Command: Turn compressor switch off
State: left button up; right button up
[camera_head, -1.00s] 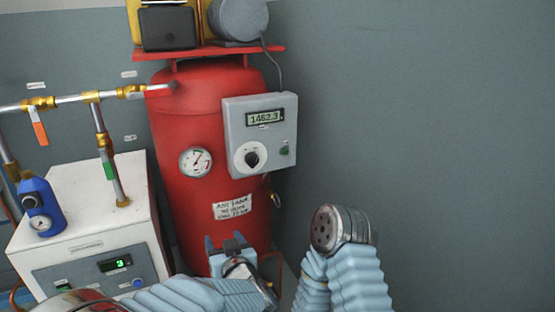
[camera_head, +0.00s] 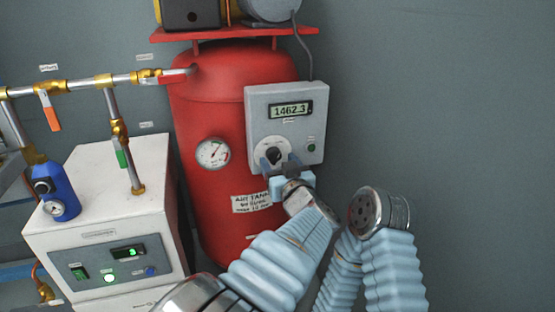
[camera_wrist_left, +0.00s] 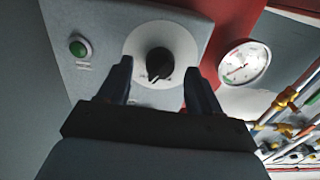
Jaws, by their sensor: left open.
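The compressor control box (camera_head: 257,103) is grey and sits on the front of the red tank (camera_head: 212,102). Its display reads 1462.3. The compressor switch (camera_head: 272,155) is a black rotary knob on a round white plate below the display. In the left wrist view the knob (camera_wrist_left: 159,62) shows whole, just beyond and between my fingertips. My left gripper (camera_head: 277,167) is at the lower part of the knob plate in the head view. Its fingers (camera_wrist_left: 157,80) are spread on either side of the knob, with a gap to it. My right gripper is not seen.
A round gauge (camera_head: 213,153) is on the tank left of the box. A green button (camera_head: 311,140) is right of the knob. A white dryer unit (camera_head: 95,215), a blue filter (camera_head: 57,190) and piping (camera_head: 130,79) stand at left. The right wall is bare.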

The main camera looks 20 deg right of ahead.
pick_arm(q)
jog(key=shift+w, duration=0.9)
jog(key=c, duration=1)
jog(key=shift+c, duration=0.2)
